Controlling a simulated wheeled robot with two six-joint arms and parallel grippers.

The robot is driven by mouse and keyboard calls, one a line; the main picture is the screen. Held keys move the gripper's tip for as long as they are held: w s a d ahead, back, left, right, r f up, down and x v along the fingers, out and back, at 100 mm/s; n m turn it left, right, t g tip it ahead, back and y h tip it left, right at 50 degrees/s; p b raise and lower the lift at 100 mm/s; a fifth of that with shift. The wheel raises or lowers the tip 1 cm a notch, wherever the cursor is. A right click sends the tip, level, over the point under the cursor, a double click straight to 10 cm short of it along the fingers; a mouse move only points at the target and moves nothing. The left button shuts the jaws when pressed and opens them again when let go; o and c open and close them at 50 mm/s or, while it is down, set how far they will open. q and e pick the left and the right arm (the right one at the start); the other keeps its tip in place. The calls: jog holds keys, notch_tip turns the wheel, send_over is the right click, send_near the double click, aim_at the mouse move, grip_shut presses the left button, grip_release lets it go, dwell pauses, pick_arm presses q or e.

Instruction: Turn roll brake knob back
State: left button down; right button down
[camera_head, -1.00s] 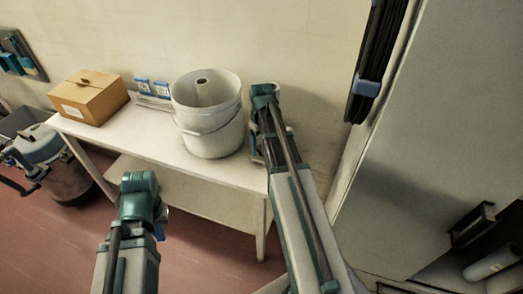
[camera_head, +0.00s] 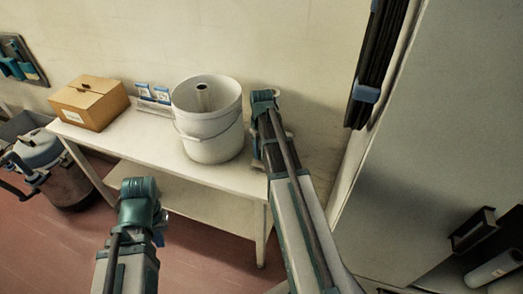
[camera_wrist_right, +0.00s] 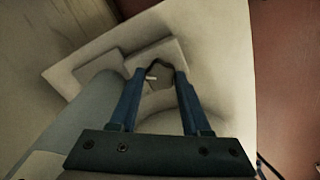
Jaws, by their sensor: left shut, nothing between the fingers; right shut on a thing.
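In the right wrist view, the two blue fingers of my right gripper (camera_wrist_right: 157,75) are shut on a small grey part with a pale bar, which I take as the roll brake knob (camera_wrist_right: 152,76). The knob sits by a pale, stepped plate (camera_wrist_right: 88,68); its turn angle is too dark to tell. In the head view my right arm reaches to the table's right end and hides the knob and most of that gripper. My left gripper (camera_head: 160,237) is low at the left, in front of the table, mostly hidden behind its own wrist; it is shut and empty.
On the white table (camera_head: 235,178) stand a white bucket (camera_head: 212,145), a cardboard box (camera_head: 90,103) and small blue-white packs (camera_head: 152,93). A tall pale panel (camera_head: 425,150) stands close on the right.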

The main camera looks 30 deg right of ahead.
jog(key=m, duration=1.1)
jog(key=shift+m, duration=0.6)
jog(key=shift+c, duration=1.8)
grip_release()
jog(key=shift+r, duration=0.1)
